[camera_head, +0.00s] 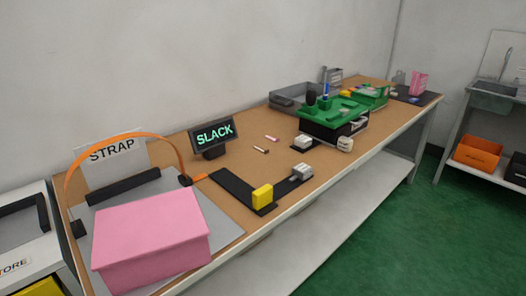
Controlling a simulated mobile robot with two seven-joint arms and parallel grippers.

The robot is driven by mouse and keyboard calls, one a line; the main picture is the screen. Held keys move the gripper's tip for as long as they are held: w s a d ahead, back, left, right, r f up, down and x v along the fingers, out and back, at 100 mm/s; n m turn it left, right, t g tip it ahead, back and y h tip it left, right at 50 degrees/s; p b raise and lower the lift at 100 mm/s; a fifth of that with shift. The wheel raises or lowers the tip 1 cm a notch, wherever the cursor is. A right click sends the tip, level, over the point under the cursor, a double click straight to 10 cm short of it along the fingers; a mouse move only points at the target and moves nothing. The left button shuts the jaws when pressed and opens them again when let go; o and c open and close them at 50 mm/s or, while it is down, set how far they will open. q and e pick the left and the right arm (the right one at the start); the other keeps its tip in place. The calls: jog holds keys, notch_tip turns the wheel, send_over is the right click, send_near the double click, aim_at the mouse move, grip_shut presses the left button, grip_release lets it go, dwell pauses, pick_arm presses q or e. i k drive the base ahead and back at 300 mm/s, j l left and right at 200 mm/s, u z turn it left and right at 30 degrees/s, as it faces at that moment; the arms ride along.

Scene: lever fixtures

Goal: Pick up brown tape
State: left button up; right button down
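I cannot clearly make out any brown tape in the head view. Neither of my grippers is in view.
A pink box (150,238) stands on a grey plate at the front left, with an orange strap (125,136) arching behind it. A SLACK display (212,135), yellow block (262,196) and green-topped fixture (333,112) stand along the workbench (240,178). Green floor (390,230) is clear at right.

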aim_at(265, 152)
jog(key=i+l+u, duration=0.1)
jog(key=u, duration=0.95)
jog(key=l+u, duration=0.9)
jog(key=l, duration=0.2)
jog(key=k+l+u, duration=0.1)
jog(key=l, duration=0.2)
jog(key=k+l+u, duration=0.15)
jog(key=l, duration=0.15)
jog(key=k+l, duration=0.1)
jog(key=l, duration=0.35)
jog(key=k+l, duration=0.1)
jog(key=l, duration=0.3)
jog(key=k+l, duration=0.15)
jog(key=l, duration=0.3)
jog(key=k+l+u, duration=0.1)
jog(key=l, duration=0.35)
